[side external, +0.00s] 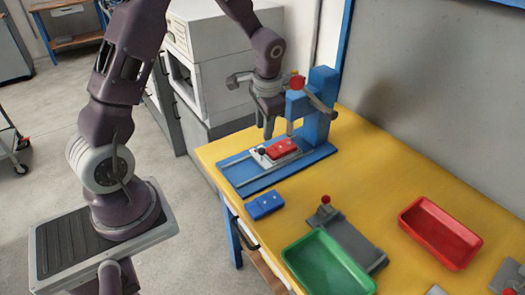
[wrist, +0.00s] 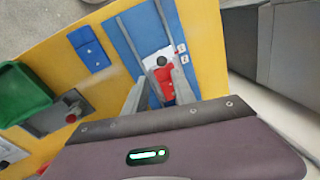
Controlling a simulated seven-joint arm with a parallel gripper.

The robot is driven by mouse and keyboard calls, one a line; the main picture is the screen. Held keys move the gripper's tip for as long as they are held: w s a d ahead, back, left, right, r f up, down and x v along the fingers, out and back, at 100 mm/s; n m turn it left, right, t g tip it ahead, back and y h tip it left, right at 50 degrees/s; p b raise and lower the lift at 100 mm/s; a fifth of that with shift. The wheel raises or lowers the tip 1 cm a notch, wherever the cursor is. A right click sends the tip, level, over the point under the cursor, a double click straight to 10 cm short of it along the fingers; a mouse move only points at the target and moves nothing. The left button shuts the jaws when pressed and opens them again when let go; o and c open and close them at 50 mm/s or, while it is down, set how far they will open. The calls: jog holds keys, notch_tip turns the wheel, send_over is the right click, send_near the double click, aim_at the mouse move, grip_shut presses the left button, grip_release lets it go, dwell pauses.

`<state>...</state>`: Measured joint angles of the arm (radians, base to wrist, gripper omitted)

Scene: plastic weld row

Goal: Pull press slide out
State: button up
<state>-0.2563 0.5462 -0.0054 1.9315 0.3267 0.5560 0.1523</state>
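The press (side external: 318,108) is blue, with a flat blue base (side external: 240,170) carrying two grey rails. Its slide (side external: 258,158) is a white plate with a black knob (side external: 262,151) at its front end and a red part (side external: 282,148) on it. The slide sits on the rails at the press end. My gripper (side external: 268,133) is just above the knob end of the slide. In the wrist view its two grey fingers (wrist: 160,82) are apart, with the red part (wrist: 164,78) and black knob (wrist: 161,61) seen between and beyond them. It holds nothing visible.
A blue block (side external: 265,205) lies on the yellow table in front of the base. A grey fixture with a red knob (side external: 326,199), a green tray (side external: 328,262) and a red tray (side external: 440,232) stand to the right. The rails (wrist: 125,45) are clear in front of the slide.

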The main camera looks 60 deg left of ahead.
aim_at(262, 149)
jog(key=shift+g, duration=0.3)
jog(key=a+f, duration=0.1)
jog(key=f, duration=0.6)
jog(key=w+a+f, duration=0.1)
jog(key=f, duration=0.3)
jog(key=shift+a+f, duration=0.2)
jog(key=shift+a, duration=0.15)
grip_shut()
dwell(0.4)
